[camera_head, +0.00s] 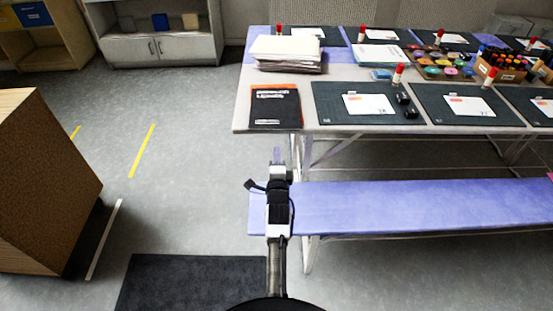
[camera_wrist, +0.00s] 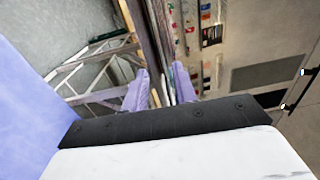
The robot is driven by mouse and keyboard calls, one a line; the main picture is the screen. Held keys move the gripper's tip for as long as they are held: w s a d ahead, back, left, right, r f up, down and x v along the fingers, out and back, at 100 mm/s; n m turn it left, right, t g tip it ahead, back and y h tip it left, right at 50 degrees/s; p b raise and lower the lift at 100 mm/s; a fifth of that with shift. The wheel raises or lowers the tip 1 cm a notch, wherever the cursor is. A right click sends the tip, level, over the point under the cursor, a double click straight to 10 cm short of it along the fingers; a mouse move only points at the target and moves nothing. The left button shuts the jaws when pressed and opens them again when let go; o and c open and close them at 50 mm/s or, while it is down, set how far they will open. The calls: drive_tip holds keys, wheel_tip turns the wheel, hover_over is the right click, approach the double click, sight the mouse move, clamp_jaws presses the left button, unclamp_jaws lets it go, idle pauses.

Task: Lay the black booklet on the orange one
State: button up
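A black booklet (camera_head: 275,110) with pale lettering lies flat at the left front corner of the table. An orange strip (camera_head: 275,87) shows along its far edge. It looks like the orange booklet under the black one, but I cannot tell for sure; the rest of it is hidden. My gripper (camera_head: 277,156) is just short of the table's front edge, apart from the booklets, over the near bench. In the wrist view my gripper (camera_wrist: 161,88) shows two lavender fingers with a gap between them. It is open and nothing shows held.
A paper stack (camera_head: 286,54) stands behind the booklets. Dark mats (camera_head: 335,113) with cards and glue sticks lie to the right, then paint pots and a marker box. A lavender bench (camera_head: 400,205) runs along the front. A brown cabinet (camera_head: 45,180) stands left; floor between is clear.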

drive_tip(key=shift+s, duration=0.25)
